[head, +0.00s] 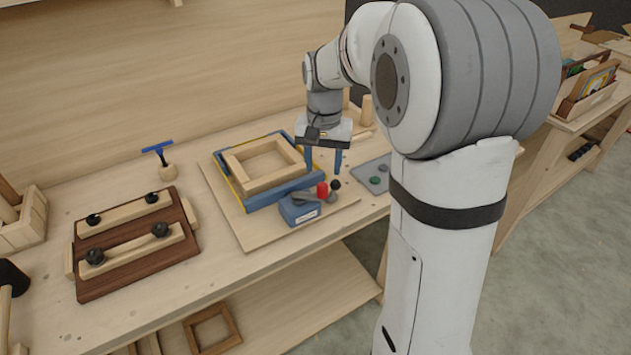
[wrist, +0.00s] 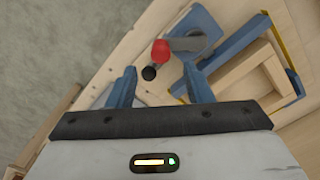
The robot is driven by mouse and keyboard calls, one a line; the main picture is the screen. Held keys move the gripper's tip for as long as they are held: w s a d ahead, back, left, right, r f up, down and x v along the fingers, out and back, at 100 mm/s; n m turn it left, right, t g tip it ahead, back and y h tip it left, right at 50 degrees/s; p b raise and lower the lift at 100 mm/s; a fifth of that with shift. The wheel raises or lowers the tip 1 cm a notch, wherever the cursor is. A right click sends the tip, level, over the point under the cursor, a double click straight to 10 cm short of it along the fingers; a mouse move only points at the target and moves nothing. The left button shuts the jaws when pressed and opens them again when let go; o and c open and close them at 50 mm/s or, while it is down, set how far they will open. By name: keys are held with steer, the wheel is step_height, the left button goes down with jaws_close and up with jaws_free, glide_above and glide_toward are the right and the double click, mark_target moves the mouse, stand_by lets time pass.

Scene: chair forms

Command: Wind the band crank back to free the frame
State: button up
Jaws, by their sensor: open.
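The blue band clamp body (head: 299,209) sits on a board at the bench's front. Its crank has a grey arm and a red knob (head: 322,190), with a black knob (head: 335,185) beside it. The wooden frame (head: 264,164) lies flat, ringed by blue pieces and a yellow band. My gripper (head: 323,168) is above the board, just behind the red knob in the head view. In the wrist view my gripper (wrist: 157,92) is open and empty, and the red knob (wrist: 160,52) shows beyond the fingertips, apart from them.
A dark wooden board (head: 135,235) with black knobs and light bars lies to the left. A blue T-handle tool (head: 158,150) stands in a small holder behind. A grey tray (head: 376,175) with buttons is right of the clamp. Bare bench separates the dark board from the clamp's board.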

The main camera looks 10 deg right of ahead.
mark_target(323, 185)
step_height(323, 185, down, 7)
steer(key=shift+f, duration=0.2)
steer(key=shift+c, duration=0.6)
jaws_close()
